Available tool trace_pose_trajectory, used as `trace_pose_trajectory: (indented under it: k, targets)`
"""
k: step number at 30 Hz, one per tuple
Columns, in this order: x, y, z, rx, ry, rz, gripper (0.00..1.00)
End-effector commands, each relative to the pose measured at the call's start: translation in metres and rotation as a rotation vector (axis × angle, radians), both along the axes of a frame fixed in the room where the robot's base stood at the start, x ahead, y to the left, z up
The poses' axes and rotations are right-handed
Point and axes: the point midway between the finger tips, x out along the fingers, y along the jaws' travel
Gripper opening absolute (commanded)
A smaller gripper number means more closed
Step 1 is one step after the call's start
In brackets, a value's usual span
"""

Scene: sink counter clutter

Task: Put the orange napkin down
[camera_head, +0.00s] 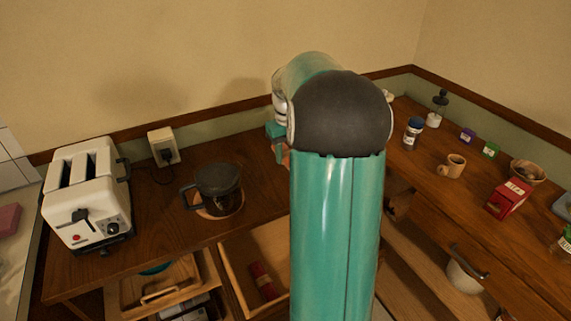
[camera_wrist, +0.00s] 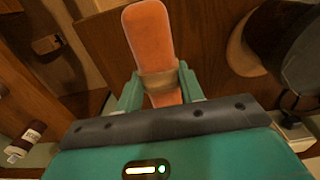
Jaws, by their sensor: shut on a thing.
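The orange napkin (camera_wrist: 148,35) is a rolled strip with a tan band around it, seen in the wrist view. My gripper (camera_wrist: 160,86) is shut on it at the band, with one green finger on each side. The napkin's far end points away from the gripper over the brown wooden counter (camera_wrist: 205,35); I cannot tell whether it touches the wood. In the head view my arm hides most of the gripper, and only a small orange bit (camera_head: 286,160) shows beside the green gripper part.
A dark pot (camera_head: 218,188) stands on a round wooden mat left of my arm, with a white toaster (camera_head: 85,195) further left. Open drawers (camera_head: 262,265) lie below the counter. A mug (camera_head: 452,166), a red box (camera_head: 509,197) and a dark-lidded jar (camera_head: 412,133) stand on the right counter.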

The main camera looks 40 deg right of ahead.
Motion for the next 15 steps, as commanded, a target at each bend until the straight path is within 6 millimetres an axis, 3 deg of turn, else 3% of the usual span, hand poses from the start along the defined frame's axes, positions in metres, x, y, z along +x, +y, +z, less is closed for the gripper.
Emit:
trace_pose_trajectory:
  k: [9, 15]
  targets:
    - [0.035, -0.04, -0.05, 0.002, 0.002, 0.001, 0.15]
    - [0.044, -0.05, -0.064, 0.001, 0.001, 0.001, 0.15]
